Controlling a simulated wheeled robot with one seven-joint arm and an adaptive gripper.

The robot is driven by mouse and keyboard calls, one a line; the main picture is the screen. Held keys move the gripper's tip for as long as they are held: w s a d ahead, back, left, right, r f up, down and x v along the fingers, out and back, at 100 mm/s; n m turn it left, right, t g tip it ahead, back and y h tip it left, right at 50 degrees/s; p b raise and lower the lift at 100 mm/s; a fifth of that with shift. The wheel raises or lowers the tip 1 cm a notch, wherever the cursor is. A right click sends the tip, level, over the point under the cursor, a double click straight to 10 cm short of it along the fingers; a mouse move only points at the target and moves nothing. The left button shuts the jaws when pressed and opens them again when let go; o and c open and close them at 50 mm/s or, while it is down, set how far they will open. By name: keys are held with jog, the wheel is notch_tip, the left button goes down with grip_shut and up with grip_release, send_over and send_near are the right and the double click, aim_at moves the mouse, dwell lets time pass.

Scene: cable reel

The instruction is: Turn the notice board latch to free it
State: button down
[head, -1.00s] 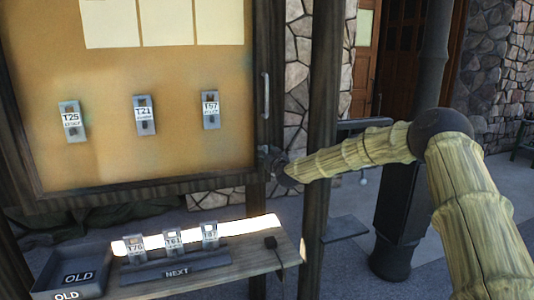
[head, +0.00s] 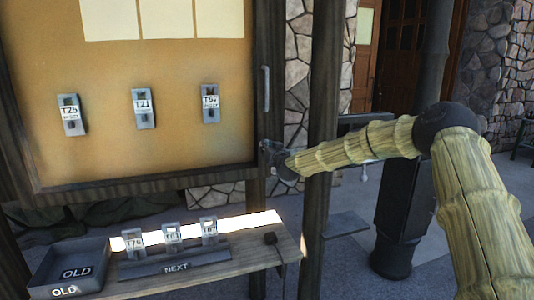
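The notice board (head: 160,182) has a dark wooden frame around a tan panel and fills the left of the head view. A vertical handle (head: 266,92) is on its right frame side. My gripper (head: 272,158) is at the lower right corner of the frame, at the end of my bamboo-like arm. It is small and dark here, and its fingers cannot be made out. The latch cannot be told apart from the gripper at that corner, so contact is unclear.
Three tagged clips, including T21 (head: 143,108), hang on the board. Below, a shelf (head: 240,262) carries a NEXT rack (head: 176,268) with three more clips and an OLD tray (head: 98,262). A dark post (head: 322,120) stands right of the board, behind my forearm.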

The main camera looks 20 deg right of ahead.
jog(key=shift+d+f+m+b, duration=0.1)
jog(key=shift+m+b, duration=2.6)
jog(key=shift+b, duration=0.5)
jog(key=shift+d+f+m+b, duration=0.15)
jog(key=shift+m+b, duration=2.55)
jog(key=shift+b, duration=0.55)
jog(key=shift+d+f+m+b, duration=0.1)
jog(key=shift+m+b, duration=2.6)
jog(key=shift+b, duration=0.5)
jog(key=shift+r, duration=0.1)
jog(key=c, duration=1.4)
grip_release()
jog(key=shift+d, duration=0.1)
jog(key=shift+c, duration=0.2)
jog(key=s, duration=1.2)
jog(key=shift+d, duration=0.15)
